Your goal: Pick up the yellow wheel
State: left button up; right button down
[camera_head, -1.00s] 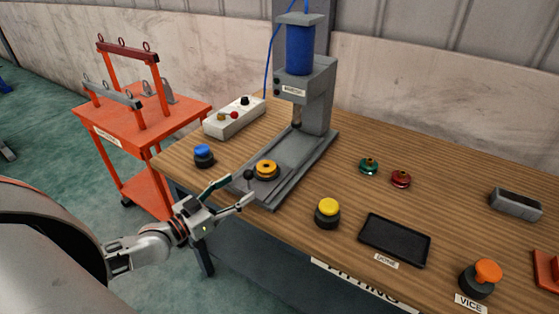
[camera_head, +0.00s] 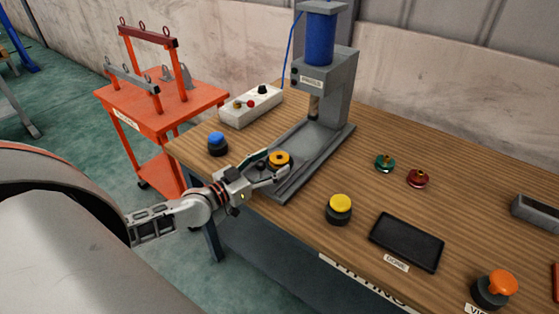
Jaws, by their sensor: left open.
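The yellow wheel (camera_head: 279,159), orange-yellow with a dark centre, lies on the grey sliding plate at the front of the press (camera_head: 325,130). My left gripper (camera_head: 277,163) is open, with its fingers pointing at the wheel from the left. One fingertip is at the wheel's far left side and the other at its near side, partly covering its lower edge. I cannot tell whether either finger touches it. A dark knob (camera_head: 261,165) shows between the fingers. My right gripper is not in view.
On the wooden table (camera_head: 385,128) stand a blue button (camera_head: 217,144), a yellow-topped button (camera_head: 339,208), a white control box (camera_head: 250,106), green (camera_head: 385,162) and red (camera_head: 418,178) wheels and a black tray (camera_head: 407,242). An orange trolley (camera_head: 140,110) stands behind left.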

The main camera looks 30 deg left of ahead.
pick_arm(q)
jog(key=shift+w+d, duration=0.15)
jog(key=shift+w, duration=0.35)
jog(key=c, duration=1.6)
jog(key=shift+r, duration=0.1)
jog(key=shift+c, duration=0.5)
jog(key=shift+r, duration=0.1)
